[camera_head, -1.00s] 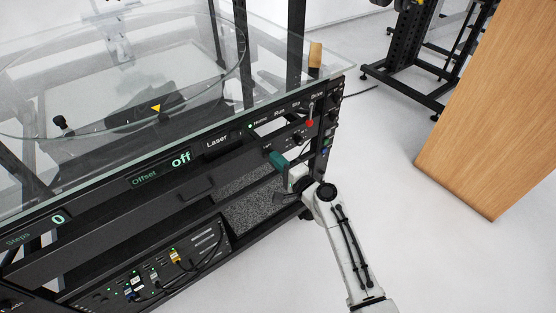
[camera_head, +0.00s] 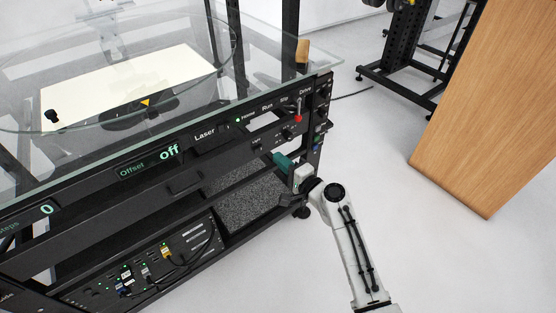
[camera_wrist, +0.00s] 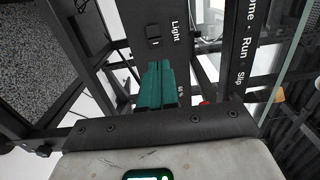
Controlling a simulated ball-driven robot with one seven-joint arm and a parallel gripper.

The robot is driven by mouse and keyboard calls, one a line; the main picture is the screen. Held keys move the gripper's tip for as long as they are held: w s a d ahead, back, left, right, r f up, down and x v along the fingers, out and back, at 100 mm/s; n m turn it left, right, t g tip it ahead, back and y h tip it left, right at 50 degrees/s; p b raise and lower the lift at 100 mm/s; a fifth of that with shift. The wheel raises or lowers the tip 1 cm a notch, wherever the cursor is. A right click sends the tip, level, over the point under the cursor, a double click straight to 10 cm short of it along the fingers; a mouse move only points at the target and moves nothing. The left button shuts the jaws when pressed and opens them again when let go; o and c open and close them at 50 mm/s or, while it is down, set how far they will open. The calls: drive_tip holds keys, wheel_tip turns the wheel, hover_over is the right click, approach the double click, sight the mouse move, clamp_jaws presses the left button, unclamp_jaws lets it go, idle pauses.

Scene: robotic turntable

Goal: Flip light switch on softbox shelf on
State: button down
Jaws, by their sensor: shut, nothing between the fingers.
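The light switch (camera_wrist: 153,31) is a small black rocker beside the white word "Light" on a dark panel in the wrist view. My gripper (camera_wrist: 157,70) has green fingers pressed together, with nothing between them. Its tips appear just below the switch in the wrist view; I cannot tell whether they touch the panel. In the head view my gripper (camera_head: 280,159) is at the right end of the machine's front, under the control strip. The switch is too small to make out in the head view.
A red-tipped lever (camera_head: 298,117) stands out from the front above my gripper. A glass top (camera_head: 265,75) overhangs the frame. A shelf with cabled electronics (camera_head: 150,262) is lower left. A wooden panel (camera_head: 490,110) stands at right, with clear floor between.

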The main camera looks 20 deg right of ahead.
drive_tip(key=s+d, duration=0.5)
drive_tip(key=s, duration=0.2)
drive_tip(key=shift+s, duration=0.25)
drive_tip(key=shift+f, duration=0.1)
drive_tip(key=s+a+f+n+g+y, duration=0.1)
drive_tip(key=s+a+f+n+g, duration=0.25)
drive_tip(key=s+n, duration=0.2)
drive_tip(key=s+a+f+n+g+y, duration=0.1)
drive_tip(key=s+a+f+n+g, duration=0.25)
drive_tip(key=s, duration=0.35)
drive_tip(key=s+d+f+n+g+h, duration=0.1)
drive_tip(key=s+d+n+g+h, duration=0.2)
drive_tip(key=s, duration=0.7)
drive_tip(key=s+d+f+n+g+h, duration=0.1)
drive_tip(key=s+d+n+g+h, duration=0.3)
drive_tip(key=s, duration=0.6)
drive_tip(key=s+r+m+g+p, duration=0.1)
drive_tip(key=r+p, duration=0.8)
drive_tip(key=r, duration=0.1)
drive_tip(key=s+r+g+p, duration=0.1)
drive_tip(key=s+r+p, duration=0.1)
drive_tip(key=r+p, duration=0.7)
drive_tip(key=shift+s+d+r+m, duration=0.15)
drive_tip(key=shift+s+r+m, duration=0.1)
drive_tip(key=shift+r+m, duration=0.15)
